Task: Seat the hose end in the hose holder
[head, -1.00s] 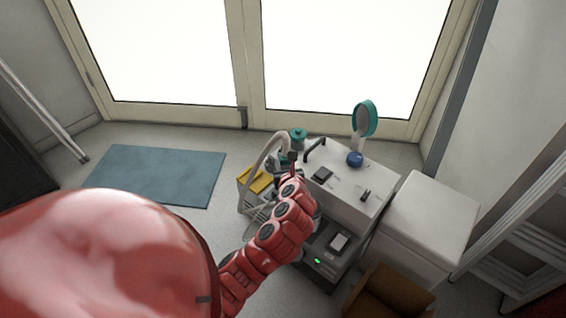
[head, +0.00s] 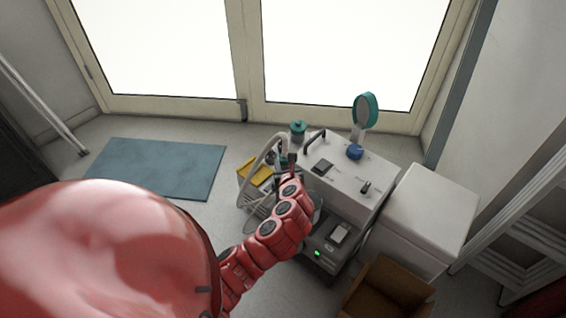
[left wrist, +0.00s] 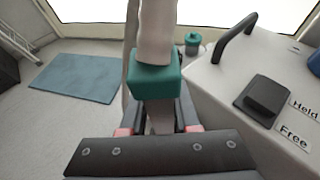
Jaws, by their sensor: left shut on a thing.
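My left gripper (head: 291,160) is shut on the hose end, at the near left edge of the compressor unit (head: 350,185). In the left wrist view the hose end shows as a teal block (left wrist: 155,82) between the fingers (left wrist: 158,122), with a pale hose (left wrist: 156,30) rising from it. In the head view the pale hose (head: 262,150) arcs down left of the gripper. A small teal-topped canister (head: 298,128) stands just behind the gripper; it also shows in the left wrist view (left wrist: 193,42). I cannot tell which part is the hose holder. My right gripper is out of view.
The unit's top carries a black handle (head: 314,141), a black rocker switch (left wrist: 263,98) beside "Held" and "Free" labels, a blue knob (head: 355,152) and a teal oval piece (head: 366,110). A white cabinet (head: 430,210) and cardboard box (head: 388,290) stand right. Floor around the blue mat (head: 155,168) is clear.

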